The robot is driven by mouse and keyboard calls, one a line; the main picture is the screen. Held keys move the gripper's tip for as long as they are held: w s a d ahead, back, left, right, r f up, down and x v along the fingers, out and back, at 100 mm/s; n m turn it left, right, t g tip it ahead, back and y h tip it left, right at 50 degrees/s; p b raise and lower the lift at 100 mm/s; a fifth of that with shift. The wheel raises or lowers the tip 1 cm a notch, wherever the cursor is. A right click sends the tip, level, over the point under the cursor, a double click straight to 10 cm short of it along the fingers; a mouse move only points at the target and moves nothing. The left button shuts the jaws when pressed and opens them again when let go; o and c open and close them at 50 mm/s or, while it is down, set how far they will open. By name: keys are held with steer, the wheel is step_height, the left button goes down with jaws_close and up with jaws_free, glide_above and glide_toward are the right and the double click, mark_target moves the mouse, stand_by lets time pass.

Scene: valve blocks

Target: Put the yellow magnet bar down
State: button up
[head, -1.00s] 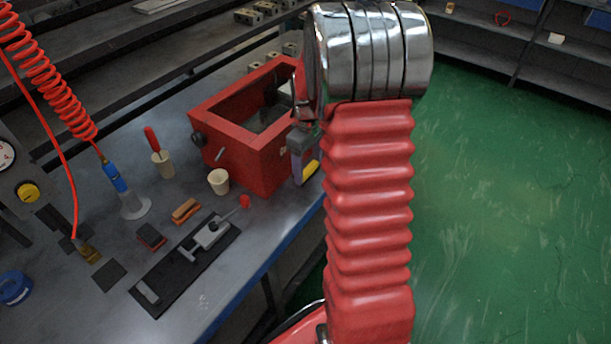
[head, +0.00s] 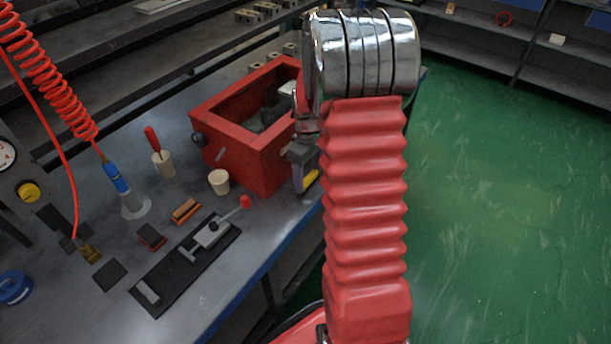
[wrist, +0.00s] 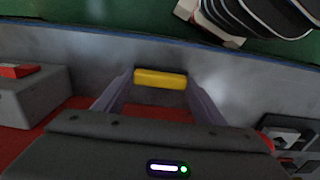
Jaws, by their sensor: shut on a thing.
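The yellow magnet bar (wrist: 160,79) lies crosswise between the two fingertips of my gripper (wrist: 160,82) in the wrist view. My gripper is shut on it, over the grey bench top. In the head view, my gripper (head: 304,178) points down at the right of the red box, and part of the yellow bar (head: 311,179) shows at its tip. My red arm hides the rest of the gripper there. I cannot tell whether the bar touches the bench.
An open red box (head: 262,161) stands just left of my gripper. The bench edge (head: 287,238) is close, with green floor beyond.

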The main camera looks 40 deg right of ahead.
mark_target(308, 176)
steer(key=o, duration=1)
step_height(308, 176, up, 12)
stand_by(0.6)
steer(key=shift+r, duration=0.1)
